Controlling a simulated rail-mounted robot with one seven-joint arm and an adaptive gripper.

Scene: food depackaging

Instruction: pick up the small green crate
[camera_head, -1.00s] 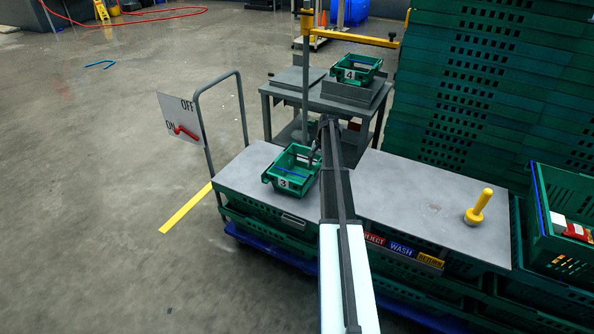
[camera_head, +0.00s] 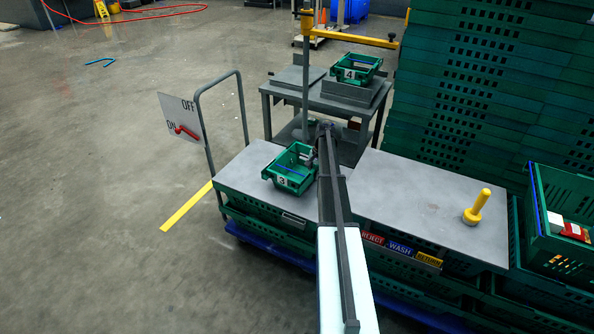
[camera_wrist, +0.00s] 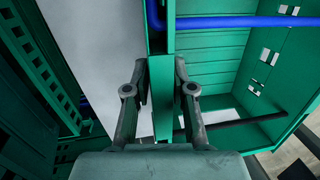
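A small green crate marked 3 (camera_head: 283,181) with a blue bar across it stands on the left grey worktop. My gripper (camera_head: 309,160) is at its right side, partly hidden by my arm. In the wrist view, my gripper (camera_wrist: 161,80) has one finger on each side of the crate's green wall (camera_wrist: 161,118). The fingers look closed in against both faces of the wall. The crate's inside, with a blue bar (camera_wrist: 225,21) and a dark bar, shows to the right. A second small green crate marked 4 (camera_head: 350,75) stands on the grey stand behind.
A yellow-handled tool (camera_head: 478,207) stands on the right grey worktop (camera_head: 415,200). Tall stacked green crates (camera_head: 480,110) rise at the right. A larger open crate (camera_head: 541,235) holds red packets. An ON/OFF sign (camera_head: 181,117) stands left; a yellow post arm (camera_head: 350,36) is behind.

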